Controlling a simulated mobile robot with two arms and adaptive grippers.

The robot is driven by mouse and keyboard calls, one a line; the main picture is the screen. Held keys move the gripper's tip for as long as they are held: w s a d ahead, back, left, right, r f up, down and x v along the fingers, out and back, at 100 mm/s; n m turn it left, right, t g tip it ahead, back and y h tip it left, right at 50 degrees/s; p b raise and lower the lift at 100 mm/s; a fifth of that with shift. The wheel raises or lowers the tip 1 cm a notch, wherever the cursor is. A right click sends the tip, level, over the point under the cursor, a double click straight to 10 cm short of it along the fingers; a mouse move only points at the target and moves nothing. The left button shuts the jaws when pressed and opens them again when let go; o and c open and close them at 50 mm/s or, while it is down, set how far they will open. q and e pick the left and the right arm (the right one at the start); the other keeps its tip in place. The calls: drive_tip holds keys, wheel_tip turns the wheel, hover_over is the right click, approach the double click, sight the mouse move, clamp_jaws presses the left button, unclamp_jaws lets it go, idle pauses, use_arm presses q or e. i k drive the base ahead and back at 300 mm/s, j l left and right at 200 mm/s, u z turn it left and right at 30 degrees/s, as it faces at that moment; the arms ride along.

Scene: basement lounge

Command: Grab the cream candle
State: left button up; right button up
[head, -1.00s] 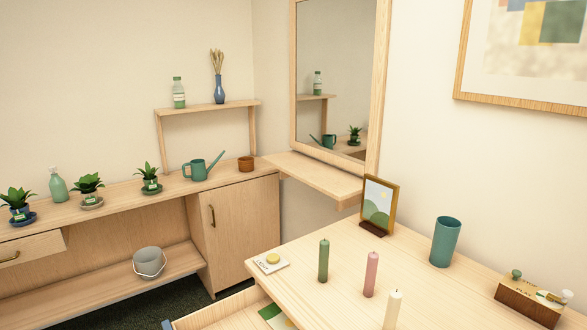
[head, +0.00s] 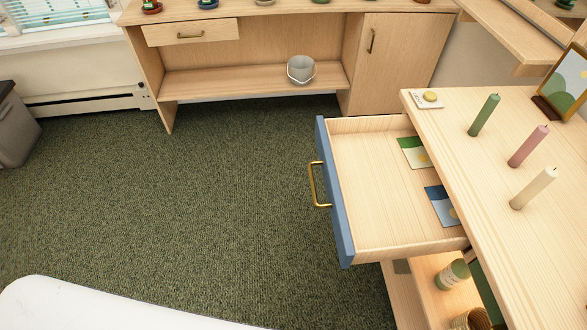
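The cream candle (head: 533,188) stands upright on the light wood table top (head: 480,165) at the right of the head view. A pink candle (head: 528,147) stands just behind it, and a green candle (head: 484,115) stands farther back and to the left. The three candles are apart from each other. Neither of my grippers shows in the head view.
A drawer (head: 380,170) with a blue front juts out left of the table, holding two cards. A picture frame (head: 564,83) and a small yellow item on a card (head: 429,98) are on the table. Green carpet (head: 220,190) is clear.

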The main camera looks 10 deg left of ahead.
sight(549, 174)
drive_tip(key=z, duration=1.35)
